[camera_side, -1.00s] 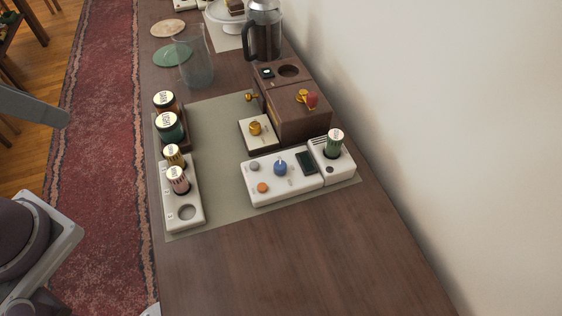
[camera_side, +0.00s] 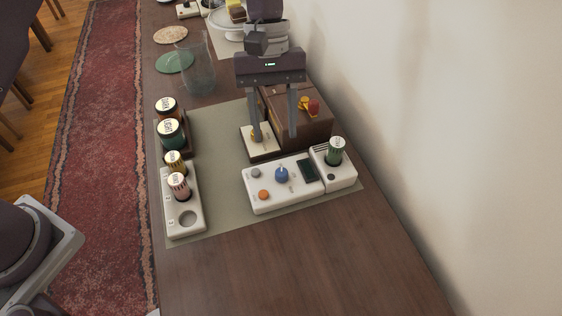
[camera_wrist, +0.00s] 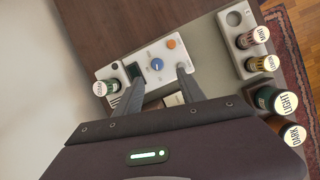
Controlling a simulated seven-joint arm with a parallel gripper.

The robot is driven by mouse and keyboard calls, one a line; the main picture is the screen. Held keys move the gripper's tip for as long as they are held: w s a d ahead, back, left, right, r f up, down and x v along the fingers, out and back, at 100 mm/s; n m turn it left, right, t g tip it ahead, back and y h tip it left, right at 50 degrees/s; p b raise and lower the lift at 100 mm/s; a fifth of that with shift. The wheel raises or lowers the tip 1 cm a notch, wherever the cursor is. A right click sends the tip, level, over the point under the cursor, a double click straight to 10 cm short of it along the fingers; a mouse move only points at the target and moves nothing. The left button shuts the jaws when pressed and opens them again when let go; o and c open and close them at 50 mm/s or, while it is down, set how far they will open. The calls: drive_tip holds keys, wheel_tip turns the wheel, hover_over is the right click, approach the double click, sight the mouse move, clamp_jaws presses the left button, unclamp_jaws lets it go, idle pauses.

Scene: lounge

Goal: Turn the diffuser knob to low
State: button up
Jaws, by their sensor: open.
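A white control unit (camera_side: 268,197) stands on the green mat, with a blue knob (camera_side: 281,174) near its middle. The knob's pale pointer mark faces roughly the far side in the side view. The knob also shows in the wrist view (camera_wrist: 157,64), ahead of my fingertips. A green-labelled vial (camera_side: 335,151) stands in the white module at the unit's right end. My gripper (camera_side: 274,139) is open and empty, pointing down above the area just behind the unit, apart from the knob. One finger partly covers the small white block with a gold knob (camera_side: 256,132).
A brown box (camera_side: 309,125) with a red-and-gold handle stands close behind my fingers. A white rack (camera_side: 187,211) with two vials and darker jars (camera_side: 171,133) line the left. A glass pitcher (camera_side: 196,75) stands farther back. The wall is close on the right; the table front is clear.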

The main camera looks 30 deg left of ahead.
sight(282, 171)
drive_tip(key=x, duration=0.9)
drive_tip(key=shift+w+d, duration=0.2)
drive_tip(key=shift+d, duration=0.1)
drive_tip(key=shift+r, duration=0.1)
clamp_jaws()
